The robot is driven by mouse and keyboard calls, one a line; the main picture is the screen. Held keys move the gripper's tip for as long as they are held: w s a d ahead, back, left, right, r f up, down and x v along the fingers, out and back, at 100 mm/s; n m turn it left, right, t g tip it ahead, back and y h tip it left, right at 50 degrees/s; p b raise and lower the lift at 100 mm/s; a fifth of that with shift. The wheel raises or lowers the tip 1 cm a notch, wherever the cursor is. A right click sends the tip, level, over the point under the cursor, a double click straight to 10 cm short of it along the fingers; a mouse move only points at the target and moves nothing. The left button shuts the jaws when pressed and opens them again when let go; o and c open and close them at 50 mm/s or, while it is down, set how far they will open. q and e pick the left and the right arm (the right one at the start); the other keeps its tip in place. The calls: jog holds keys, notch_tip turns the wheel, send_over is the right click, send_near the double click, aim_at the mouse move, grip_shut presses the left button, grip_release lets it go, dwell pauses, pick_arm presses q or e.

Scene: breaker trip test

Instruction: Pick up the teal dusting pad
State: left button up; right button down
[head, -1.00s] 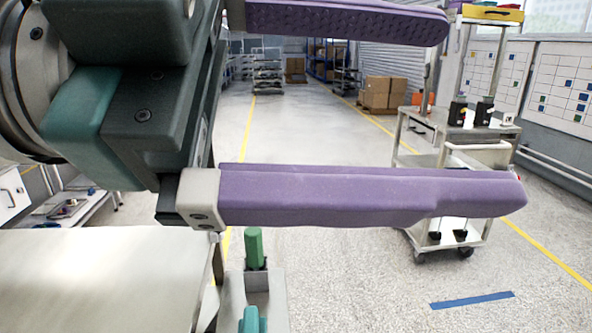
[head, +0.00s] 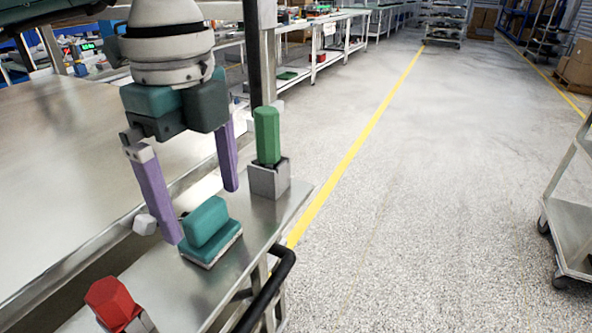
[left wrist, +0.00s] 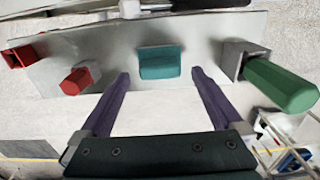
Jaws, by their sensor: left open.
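The teal dusting pad (head: 207,222) lies on a narrow metal shelf (head: 185,287), with a raised teal grip block on a flatter teal base. My left gripper (head: 201,214) hangs over it with its purple fingers pointing down, open and empty. In the head view one finger is just left of the pad and the other is behind it. In the left wrist view the pad (left wrist: 160,63) shows centred between and beyond the fingertips (left wrist: 160,76). I cannot tell whether a finger touches it. My right gripper is not in view.
A green hexagonal handle (head: 267,137) stands in a grey holder (head: 270,179) behind the pad. A red hexagonal piece (head: 112,300) is at the near end of the shelf. A small white block (head: 144,225) shows left of the left finger. A black rail (head: 268,291) runs along the right side.

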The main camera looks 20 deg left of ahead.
aim_at(206, 209)
pick_arm(q)
notch_tip(206, 209, down, 5)
jog(key=shift+r, duration=0.2)
jog(key=shift+c, duration=0.4)
jog(key=c, duration=1.1)
jog(key=shift+c, duration=0.2)
jog(key=shift+r, duration=0.15)
notch_tip(206, 209, up, 20)
jog(key=p, duration=0.1)
jog(key=shift+p, duration=0.3)
